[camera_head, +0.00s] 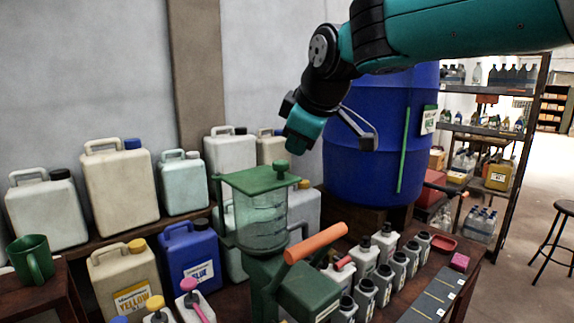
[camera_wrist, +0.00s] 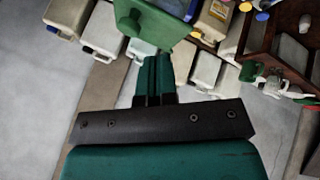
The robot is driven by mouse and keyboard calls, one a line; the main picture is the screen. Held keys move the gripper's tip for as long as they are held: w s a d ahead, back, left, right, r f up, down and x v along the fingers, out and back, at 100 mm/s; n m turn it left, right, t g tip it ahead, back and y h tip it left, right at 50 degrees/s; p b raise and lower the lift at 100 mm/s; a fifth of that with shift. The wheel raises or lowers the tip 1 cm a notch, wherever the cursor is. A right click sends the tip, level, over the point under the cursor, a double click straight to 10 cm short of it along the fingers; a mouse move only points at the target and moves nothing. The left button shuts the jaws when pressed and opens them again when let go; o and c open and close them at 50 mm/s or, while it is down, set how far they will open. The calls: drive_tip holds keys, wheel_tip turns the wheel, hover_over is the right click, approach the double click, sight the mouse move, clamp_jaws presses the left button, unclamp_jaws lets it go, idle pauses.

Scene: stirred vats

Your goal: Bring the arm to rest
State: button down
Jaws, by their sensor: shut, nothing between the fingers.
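My arm (camera_head: 450,32) reaches in from the upper right and bends down at a black wrist. My gripper (camera_head: 298,145) points downward above and slightly right of a green-lidded clear vessel (camera_head: 262,210), apart from it in the head view. In the wrist view my gripper (camera_wrist: 157,62) has its two teal fingers together, with nothing between them. The green lid (camera_wrist: 160,22) with its knob lies beyond the fingertips there.
A blue drum (camera_head: 375,150) stands behind the arm. White and beige jugs (camera_head: 120,190) line the ledge at left. A green machine with an orange handle (camera_head: 316,243) and several grey bottles (camera_head: 385,240) crowd the front. Open floor (camera_head: 530,250) lies at right.

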drive_tip(key=s+d+f+m+g, duration=0.2)
drive_tip(key=s+f, duration=0.3)
drive_tip(key=s, duration=0.5)
drive_tip(key=s+d+f+m+g+b, duration=0.1)
drive_tip(key=s+d+f, duration=0.4)
drive_tip(key=s, duration=0.5)
drive_tip(key=s+d+f+m+g+y+b, duration=0.1)
drive_tip(key=s+d+f+m+g, duration=0.2)
drive_tip(key=s+f, duration=0.3)
drive_tip(key=s+m, duration=0.1)
drive_tip(key=s, duration=0.3)
drive_tip(key=shift+d+f+g, duration=0.2)
drive_tip(key=shift+f+g, duration=0.15)
drive_tip(key=shift+g, duration=0.05)
